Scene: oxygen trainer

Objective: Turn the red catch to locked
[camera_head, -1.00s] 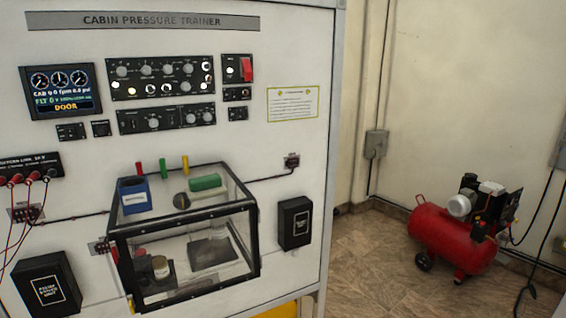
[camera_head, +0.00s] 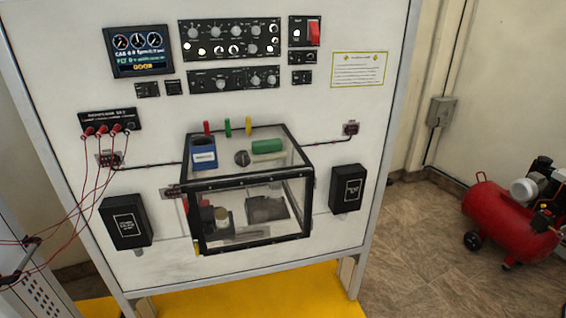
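A clear chamber with a black frame (camera_head: 248,187) is mounted on the white trainer panel. Small red parts show at its left side (camera_head: 186,206), partly hidden by the frame. A red peg (camera_head: 207,128) stands above its top, beside a green peg (camera_head: 227,127) and a yellow peg (camera_head: 248,126). A red switch cover (camera_head: 314,33) sits at the panel's upper right. I cannot tell which red part is the catch, or its position. The display (camera_head: 139,51) shows DOOR in yellow. Neither of my grippers is in view.
Red leads (camera_head: 97,165) hang at the left. A red compressor (camera_head: 508,218) stands on the floor at right.

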